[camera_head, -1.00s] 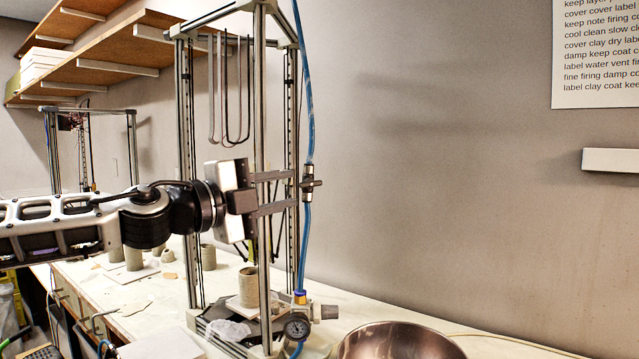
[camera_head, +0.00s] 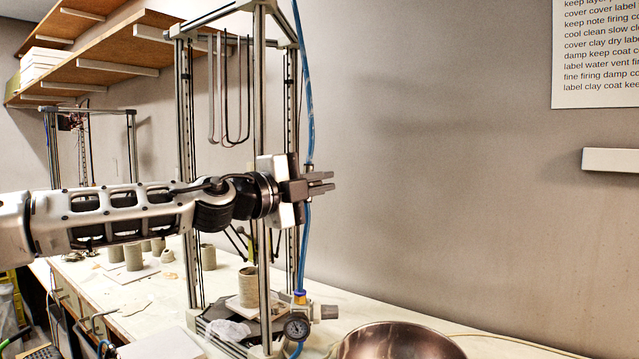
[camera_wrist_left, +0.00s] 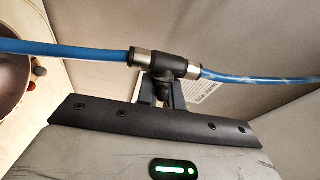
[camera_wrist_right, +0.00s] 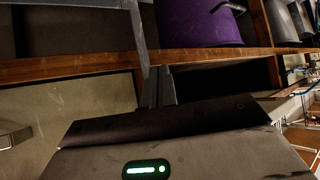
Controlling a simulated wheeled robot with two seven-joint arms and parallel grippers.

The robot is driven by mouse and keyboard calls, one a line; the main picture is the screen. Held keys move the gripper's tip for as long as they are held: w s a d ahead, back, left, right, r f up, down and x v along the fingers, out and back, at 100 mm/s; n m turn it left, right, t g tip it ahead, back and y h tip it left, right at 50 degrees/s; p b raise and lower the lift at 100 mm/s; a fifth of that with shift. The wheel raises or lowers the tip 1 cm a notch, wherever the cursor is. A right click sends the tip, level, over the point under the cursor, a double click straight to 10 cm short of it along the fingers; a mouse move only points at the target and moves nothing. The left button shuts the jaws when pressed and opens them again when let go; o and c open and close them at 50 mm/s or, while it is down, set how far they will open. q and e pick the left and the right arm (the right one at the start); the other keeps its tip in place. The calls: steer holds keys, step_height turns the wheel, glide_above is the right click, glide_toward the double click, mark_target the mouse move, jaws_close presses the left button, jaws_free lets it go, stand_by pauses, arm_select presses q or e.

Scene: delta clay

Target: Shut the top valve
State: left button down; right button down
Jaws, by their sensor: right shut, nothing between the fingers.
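The top valve (camera_wrist_left: 172,66) is a dark body with metal collars, set in line in a blue hose. In the left wrist view its dark stem points toward my left gripper (camera_wrist_left: 160,92), with one finger on each side of it. In the head view my left gripper (camera_head: 322,182) reaches across the frame post to the hose, its fingers close together and covering most of the valve. My right gripper (camera_wrist_right: 158,86) shows only in its own wrist view, shut and empty, away from the valve.
The blue hose (camera_head: 303,245) runs down to a regulator with a gauge (camera_head: 297,327). A tall metal frame (camera_head: 263,120) stands beside it around a clay cylinder (camera_head: 248,287). A metal bowl (camera_head: 395,343) is in front.

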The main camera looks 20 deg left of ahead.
arm_select(q)
steer(key=shift+d+m+g+y, duration=0.1)
steer(key=shift+m+g+y, duration=0.2)
steer(key=shift+g, duration=0.1)
steer(key=shift+f+g, duration=0.15)
steer(key=shift+g, duration=0.15)
steer(key=c, duration=1.5)
jaws_free()
steer(key=shift+c, duration=0.2)
